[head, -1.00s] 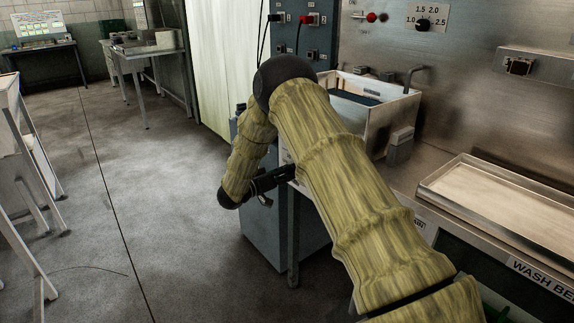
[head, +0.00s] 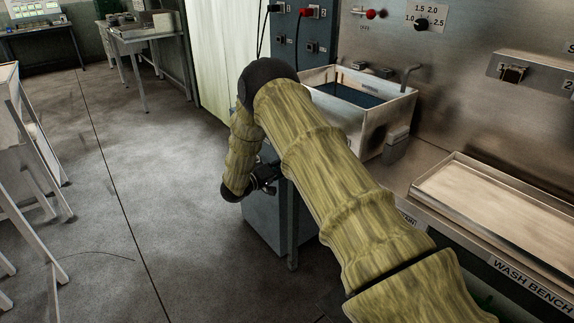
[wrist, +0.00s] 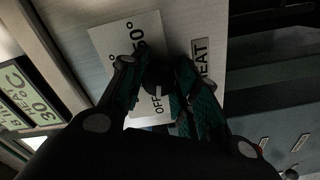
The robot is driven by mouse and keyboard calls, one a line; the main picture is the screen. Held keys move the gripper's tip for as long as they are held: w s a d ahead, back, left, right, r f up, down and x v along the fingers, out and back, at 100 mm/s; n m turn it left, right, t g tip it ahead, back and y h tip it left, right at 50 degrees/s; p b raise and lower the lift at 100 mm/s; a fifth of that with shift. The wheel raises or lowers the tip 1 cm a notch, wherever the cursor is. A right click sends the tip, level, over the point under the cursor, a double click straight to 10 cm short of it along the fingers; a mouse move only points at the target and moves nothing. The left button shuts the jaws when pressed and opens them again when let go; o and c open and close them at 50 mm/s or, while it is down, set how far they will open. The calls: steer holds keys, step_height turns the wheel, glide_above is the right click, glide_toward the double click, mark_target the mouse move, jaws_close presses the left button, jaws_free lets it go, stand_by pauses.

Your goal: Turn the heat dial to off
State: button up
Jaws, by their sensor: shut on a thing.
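The heat dial (wrist: 156,82) is a small dark knob on a white scale plate (wrist: 116,42) in the wrist view. "OFF" and part of a "50°" mark show on the plate, and a "HEAT" label (wrist: 202,60) is beside it. My gripper (wrist: 153,84) is closed around the dial, one teal-padded finger on each side. The fingers hide most of the dial, and its pointer cannot be made out. In the head view my gripper (head: 264,178) is at the front of the blue-grey cabinet below the sink, and the dial is hidden there.
A metal sink (head: 392,112) stands behind my arm, and a shallow tray (head: 490,205) lies on the wash bench at right. Another dial (head: 422,24) is on the back panel. In the wrist view, a green "HEAT 30°C" sign (wrist: 30,95) is at left. Open floor lies left.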

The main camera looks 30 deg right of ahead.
stand_by(0.3)
steer(key=o, duration=1)
steer(key=shift+a, duration=0.1)
steer(key=a, duration=1.2)
steer(key=shift+s, duration=0.45)
steer(key=shift+f, duration=0.1)
